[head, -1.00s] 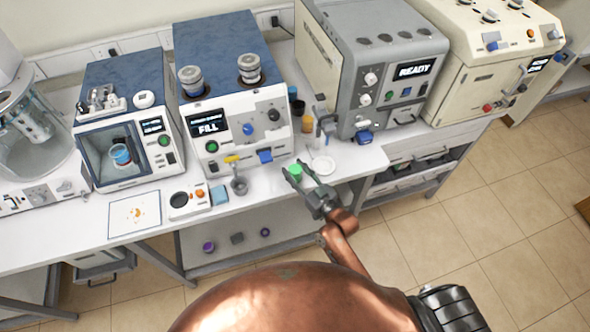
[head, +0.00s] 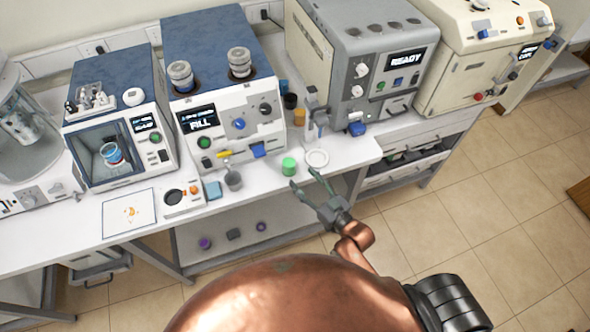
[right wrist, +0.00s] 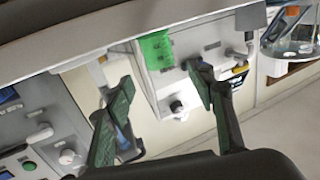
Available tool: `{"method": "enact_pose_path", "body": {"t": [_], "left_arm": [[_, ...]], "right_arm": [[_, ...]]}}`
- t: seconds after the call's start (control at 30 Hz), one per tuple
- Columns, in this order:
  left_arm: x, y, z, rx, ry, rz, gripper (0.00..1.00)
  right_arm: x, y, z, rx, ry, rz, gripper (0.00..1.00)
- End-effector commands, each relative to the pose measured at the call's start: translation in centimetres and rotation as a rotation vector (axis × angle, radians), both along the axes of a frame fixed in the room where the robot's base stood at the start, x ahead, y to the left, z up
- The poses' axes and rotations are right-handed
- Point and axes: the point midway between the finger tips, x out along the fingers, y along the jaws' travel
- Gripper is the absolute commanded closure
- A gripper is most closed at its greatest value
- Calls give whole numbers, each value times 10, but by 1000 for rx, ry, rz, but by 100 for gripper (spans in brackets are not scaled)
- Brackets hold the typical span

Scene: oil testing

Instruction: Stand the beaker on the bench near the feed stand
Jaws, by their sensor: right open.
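The green beaker (head: 289,166) stands upright on the white bench (head: 262,182) near its front edge. It is left of a white round dish (head: 316,158). A grey upright stand (head: 313,108), probably the feed stand, is behind the dish. My right gripper (head: 303,178) is open and empty, in front of the beaker and apart from it. In the right wrist view a green thing, likely the beaker (right wrist: 155,50), shows beyond the open fingers (right wrist: 159,78). My left gripper is not in view.
The grey READY machine (head: 362,75) is to the right. A blue block (head: 213,190) and a small scale (head: 183,199) lie further left.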

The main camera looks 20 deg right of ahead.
Motion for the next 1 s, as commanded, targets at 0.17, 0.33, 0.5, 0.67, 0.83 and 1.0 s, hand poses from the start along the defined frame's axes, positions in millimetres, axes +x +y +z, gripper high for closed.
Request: {"method": "enact_pose_path", "body": {"t": [0.17,0.33,0.5,0.67,0.83,1.0], "left_arm": [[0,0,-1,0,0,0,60],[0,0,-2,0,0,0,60],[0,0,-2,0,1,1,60],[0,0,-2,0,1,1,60],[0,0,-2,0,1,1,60],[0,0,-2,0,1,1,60]], "right_arm": [[-23,-8,-1,1,1,1,50],[-29,-10,0,1,-1,1,50],[-29,-10,0,1,-1,0,50],[-27,-18,-34,-20,54,-16,50],[-34,-46,-155,-87,251,-72,50],[-82,-84,-310,-170,528,-134,50]]}}
